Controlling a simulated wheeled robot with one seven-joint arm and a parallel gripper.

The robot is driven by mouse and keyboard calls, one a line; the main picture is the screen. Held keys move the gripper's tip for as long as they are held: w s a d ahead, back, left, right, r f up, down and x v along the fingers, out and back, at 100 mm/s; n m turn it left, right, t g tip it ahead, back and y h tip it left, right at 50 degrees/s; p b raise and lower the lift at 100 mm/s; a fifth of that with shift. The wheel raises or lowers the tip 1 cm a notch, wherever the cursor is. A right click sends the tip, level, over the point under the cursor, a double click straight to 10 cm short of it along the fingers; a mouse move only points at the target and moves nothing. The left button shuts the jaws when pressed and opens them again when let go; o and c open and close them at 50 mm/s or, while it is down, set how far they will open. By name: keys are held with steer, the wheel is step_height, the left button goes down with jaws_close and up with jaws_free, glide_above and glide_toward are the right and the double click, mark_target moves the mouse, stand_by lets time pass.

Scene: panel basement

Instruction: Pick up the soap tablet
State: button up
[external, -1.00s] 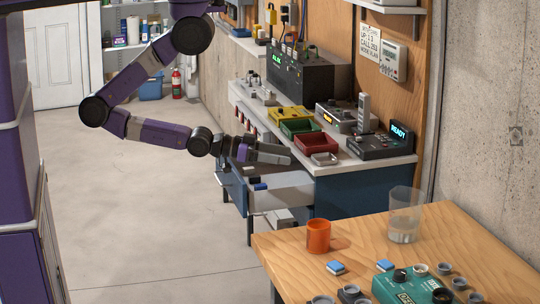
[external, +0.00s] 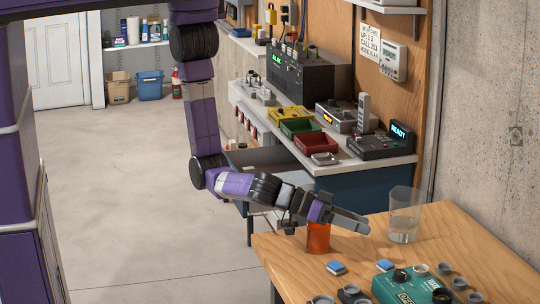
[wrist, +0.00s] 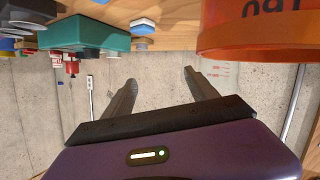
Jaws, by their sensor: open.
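Two small blue-and-white blocks lie apart on the wooden table in the external view, a left one (external: 336,267) and a right one (external: 385,265). Either could be the soap tablet; I cannot tell which. My gripper (external: 351,221) is open and empty. It is above the table's far left part, beyond both blocks and close to the orange mug (external: 318,238), which it partly covers in the external view. In the wrist view my two fingers (wrist: 160,82) are spread, with nothing between them but the background wall. The mug (wrist: 265,30) shows large at upper right there.
A clear tumbler (external: 404,224) stands right of my gripper. A teal device with knobs (external: 405,285) and several small round pieces crowd the table's front right. A workbench with bins (external: 316,144) stands behind.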

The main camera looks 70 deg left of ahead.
mark_target(333, 264)
steer(key=s+d+f+y+b, duration=0.1)
steer(key=s, duration=0.1)
steer(key=s+d+f+n+y+b, duration=0.1)
steer(key=s, duration=0.2)
steer(key=s+d+f+y+b, duration=0.1)
steer(key=s+f+y+b, duration=0.1)
steer(key=s, duration=0.1)
steer(key=shift+d+f, duration=0.1)
steer(key=shift+d, duration=0.3)
steer(key=s+y+b, duration=0.1)
steer(key=s, duration=0.2)
steer(key=s+n+y, duration=0.1)
steer(key=s+y, duration=0.1)
steer(key=s, duration=0.1)
steer(key=shift+s+a+g+b, duration=0.2)
steer(key=shift+s+g+b, duration=0.1)
steer(key=shift+b, duration=0.1)
steer(key=shift+a+p+x, duration=0.2)
steer(key=shift+p+x, duration=0.8)
steer(key=shift+x, duration=2.85)
steer(key=shift+s+f, duration=0.1)
steer(key=shift+f, duration=0.05)
steer(key=c, duration=1.4)
